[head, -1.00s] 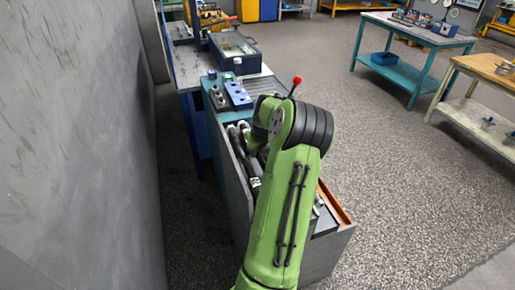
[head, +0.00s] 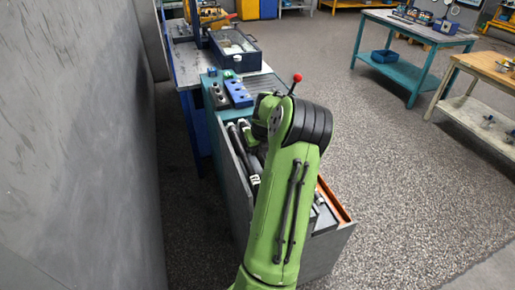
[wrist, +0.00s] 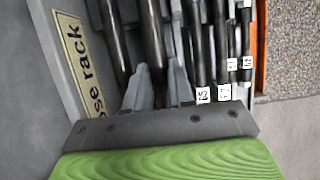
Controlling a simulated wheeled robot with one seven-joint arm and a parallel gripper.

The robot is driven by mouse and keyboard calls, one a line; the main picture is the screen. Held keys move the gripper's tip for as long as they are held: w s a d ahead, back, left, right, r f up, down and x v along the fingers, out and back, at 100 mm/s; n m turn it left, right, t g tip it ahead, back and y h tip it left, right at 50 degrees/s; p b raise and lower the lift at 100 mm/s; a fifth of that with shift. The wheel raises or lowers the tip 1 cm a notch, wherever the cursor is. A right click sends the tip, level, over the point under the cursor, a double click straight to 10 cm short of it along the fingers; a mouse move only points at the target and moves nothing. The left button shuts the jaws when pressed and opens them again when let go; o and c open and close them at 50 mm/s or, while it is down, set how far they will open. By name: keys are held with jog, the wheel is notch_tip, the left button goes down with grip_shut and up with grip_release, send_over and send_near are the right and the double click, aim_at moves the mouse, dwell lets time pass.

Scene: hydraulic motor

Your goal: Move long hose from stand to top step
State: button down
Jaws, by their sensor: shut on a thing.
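Several long black hoses lie side by side in a grey hose rack, the stand (head: 234,174). In the wrist view my gripper (wrist: 159,70) has its two grey fingers shut around one black hose (wrist: 151,32), near the "hose rack" label. The other hoses lie to the left and right of it; several on the right carry white number tags (wrist: 203,95). In the head view my green arm hides the gripper's fingers and much of the rack. I cannot tell whether the held hose is clear of the rack. A teal stepped surface (head: 262,84) is at the rack's far end.
Blue and grey blocks with holes (head: 238,94) sit on the teal surface. A blue tray (head: 234,50) stands on the workbench behind. A grey wall (head: 80,150) runs close on the left. Open floor (head: 400,180) lies to the right, before a teal table (head: 418,30).

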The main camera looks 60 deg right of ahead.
jog(key=shift+f, duration=0.25)
jog(key=c, duration=0.9)
grip_release()
jog(key=p+v, duration=0.3)
jog(key=v, duration=1.2)
jog(key=shift+s+a+r, duration=0.1)
jog(key=shift+r, duration=0.25)
